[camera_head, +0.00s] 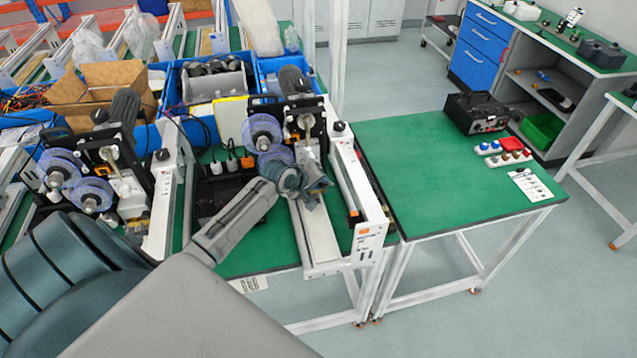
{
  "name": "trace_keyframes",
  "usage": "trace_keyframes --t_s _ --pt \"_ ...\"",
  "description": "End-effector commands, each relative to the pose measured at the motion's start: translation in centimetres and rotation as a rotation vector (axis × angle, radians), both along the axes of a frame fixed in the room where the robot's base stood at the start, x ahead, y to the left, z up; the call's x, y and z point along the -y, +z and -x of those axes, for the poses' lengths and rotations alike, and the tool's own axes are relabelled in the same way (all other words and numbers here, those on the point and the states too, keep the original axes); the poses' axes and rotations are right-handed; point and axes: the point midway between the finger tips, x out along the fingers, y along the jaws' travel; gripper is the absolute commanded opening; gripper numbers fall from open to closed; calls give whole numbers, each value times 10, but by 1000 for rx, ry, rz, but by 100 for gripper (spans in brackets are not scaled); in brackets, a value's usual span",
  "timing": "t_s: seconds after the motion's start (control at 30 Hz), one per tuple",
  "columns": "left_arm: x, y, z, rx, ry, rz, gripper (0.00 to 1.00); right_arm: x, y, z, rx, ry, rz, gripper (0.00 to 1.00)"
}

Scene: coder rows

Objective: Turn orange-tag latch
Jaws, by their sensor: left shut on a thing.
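The coder (300,120) with the purple-blue reels stands on the near green table. An orange tag (364,231) is on the white end face of the conveyor frame (366,190) beside it. My left gripper (318,188) reaches in from the left. It is shut on a small part at the front of this coder, which I take to be the latch. The gripper's fingers hide most of that part, so its turn angle cannot be told. My right gripper is not in view.
A second coder (100,175) with reels stands at the left, close to my left arm. Blue bins (222,112) and a cardboard box (98,88) are behind. The green table at the right (425,165) is mostly clear, with a black device (476,113) at its back.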

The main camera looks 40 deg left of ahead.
Motion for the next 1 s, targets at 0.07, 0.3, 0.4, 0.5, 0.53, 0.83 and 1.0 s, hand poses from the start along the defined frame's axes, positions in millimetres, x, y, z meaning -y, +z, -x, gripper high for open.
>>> trace_keyframes --t_s 0.07,0.3,0.4,0.5,0.53,0.83,1.0 --pt "0 1 -1 -8 0 -8 0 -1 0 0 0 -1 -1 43" --pt "3 3 -3 -86 0 -74 0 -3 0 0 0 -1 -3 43" --pt "4 4 -4 -139 0 -119 0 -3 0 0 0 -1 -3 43" --pt "5 5 -6 -199 -1 -169 0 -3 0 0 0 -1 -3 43" --pt "6 5 -6 -216 0 -183 0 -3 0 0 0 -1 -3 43" --pt "8 6 -9 -372 -1 -315 0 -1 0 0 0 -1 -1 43" --pt "9 6 -10 -429 0 -365 0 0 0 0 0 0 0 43"
